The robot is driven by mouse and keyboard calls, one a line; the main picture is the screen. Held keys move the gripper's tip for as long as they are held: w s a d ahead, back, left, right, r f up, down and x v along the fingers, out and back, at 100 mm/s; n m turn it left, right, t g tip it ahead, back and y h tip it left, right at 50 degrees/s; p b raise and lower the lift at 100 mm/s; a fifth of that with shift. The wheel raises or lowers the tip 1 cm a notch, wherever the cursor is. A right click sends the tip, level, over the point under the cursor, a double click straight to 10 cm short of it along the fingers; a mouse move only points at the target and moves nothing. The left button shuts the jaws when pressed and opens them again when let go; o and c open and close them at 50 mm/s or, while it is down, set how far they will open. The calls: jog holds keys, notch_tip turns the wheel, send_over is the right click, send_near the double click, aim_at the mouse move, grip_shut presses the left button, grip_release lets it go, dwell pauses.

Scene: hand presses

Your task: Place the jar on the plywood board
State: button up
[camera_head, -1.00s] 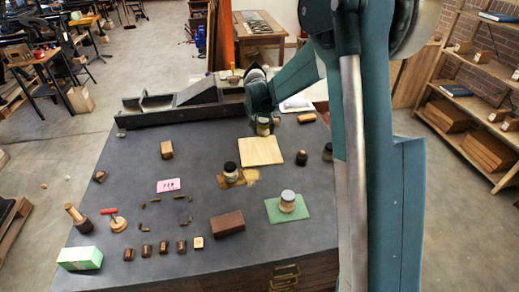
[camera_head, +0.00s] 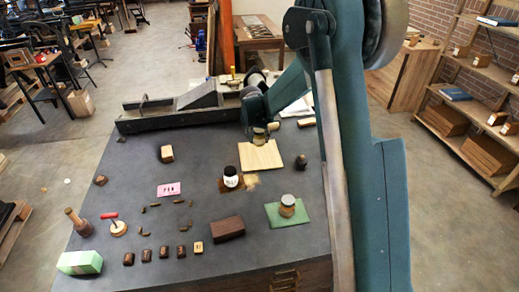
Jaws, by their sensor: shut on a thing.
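My gripper (camera_head: 260,126) is at the far side of the table, pointing down, shut on a small jar (camera_head: 259,139). The jar is mostly hidden by the gripper; its lower part shows as pale tan and looks upright. The plywood board (camera_head: 262,160) is a pale, flat square just on the near side of the jar. The jar overlaps the board's far edge in the picture; I cannot tell whether it touches the board or hangs above it.
A black-lidded jar with a white label (camera_head: 231,178) stands on a brown patch, near-left of the board. Another jar (camera_head: 287,205) stands on a green mat (camera_head: 273,216). A dark knob-like item (camera_head: 301,162) is right of the board. A long dark press bed (camera_head: 160,118) lies behind.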

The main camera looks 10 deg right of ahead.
aim_at(258, 139)
jog(key=shift+f, duration=1.4)
jog(key=shift+f, duration=0.1)
jog(key=shift+f, duration=1.75)
jog(key=shift+f, duration=0.25)
jog(key=o, duration=1)
jog(key=shift+r, duration=0.1)
jog(key=shift+r, duration=0.1)
jog(key=shift+r, duration=0.15)
jog(key=shift+v, duration=5.9)
